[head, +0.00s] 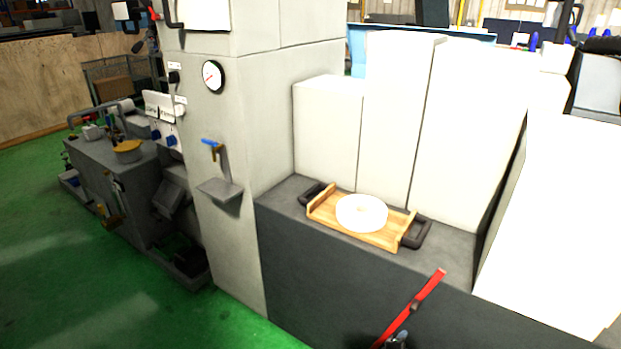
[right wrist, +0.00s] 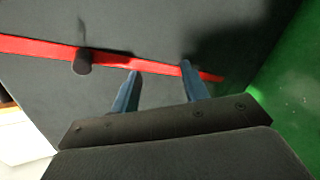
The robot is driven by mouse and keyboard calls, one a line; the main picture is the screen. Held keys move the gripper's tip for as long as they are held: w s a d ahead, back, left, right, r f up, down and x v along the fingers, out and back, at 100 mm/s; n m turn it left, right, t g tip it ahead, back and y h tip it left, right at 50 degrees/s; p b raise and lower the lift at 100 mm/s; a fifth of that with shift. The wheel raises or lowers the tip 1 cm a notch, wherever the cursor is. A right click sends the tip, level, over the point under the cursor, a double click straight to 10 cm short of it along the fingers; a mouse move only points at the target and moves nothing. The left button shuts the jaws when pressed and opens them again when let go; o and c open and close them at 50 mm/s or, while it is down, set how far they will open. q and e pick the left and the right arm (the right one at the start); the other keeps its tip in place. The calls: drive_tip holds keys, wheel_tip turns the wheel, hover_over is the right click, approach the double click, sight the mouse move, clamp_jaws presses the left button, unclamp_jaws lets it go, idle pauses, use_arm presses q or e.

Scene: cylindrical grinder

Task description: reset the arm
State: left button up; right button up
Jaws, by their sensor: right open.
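My right gripper (right wrist: 160,68) is open in the right wrist view, its two blue fingers apart with nothing held between them. The fingertips overlap a red bar (right wrist: 45,46) on a dark grey cabinet face; I cannot tell whether they touch it. The red bar also shows in the head view (head: 427,290), slanting at the lower right of the cabinet front. A small dark and bluish part at the bottom edge there may be my right gripper. My left gripper is in neither view.
A wooden tray (head: 324,207) with dark handles and a white disc (head: 361,213) rests on the dark cabinet top (head: 285,192). White blocks (head: 390,120) stand behind it. A grey column (head: 235,150) with a gauge stands left. Green floor (head: 60,260) is open at left.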

drive_tip(key=s+a+f+m+g+y, duration=0.3)
drive_tip(key=s+a+f+m, duration=0.1)
drive_tip(key=s+f+m, duration=0.25)
drive_tip(key=s+a+f+m+g+y, duration=0.3)
drive_tip(key=s+a+f+m+y, duration=0.15)
drive_tip(key=s+f, duration=0.3)
drive_tip(key=s+a+f+m+g, duration=0.1)
drive_tip(key=s+f, duration=0.3)
drive_tip(key=s, duration=0.7)
drive_tip(key=s+a+f+m+g, duration=0.1)
drive_tip(key=s+a+f+g, duration=0.1)
drive_tip(key=s, duration=1)
drive_tip(key=shift+s+f+y, duration=0.25)
drive_tip(key=shift+f+y, duration=0.1)
drive_tip(key=shift+f, duration=0.55)
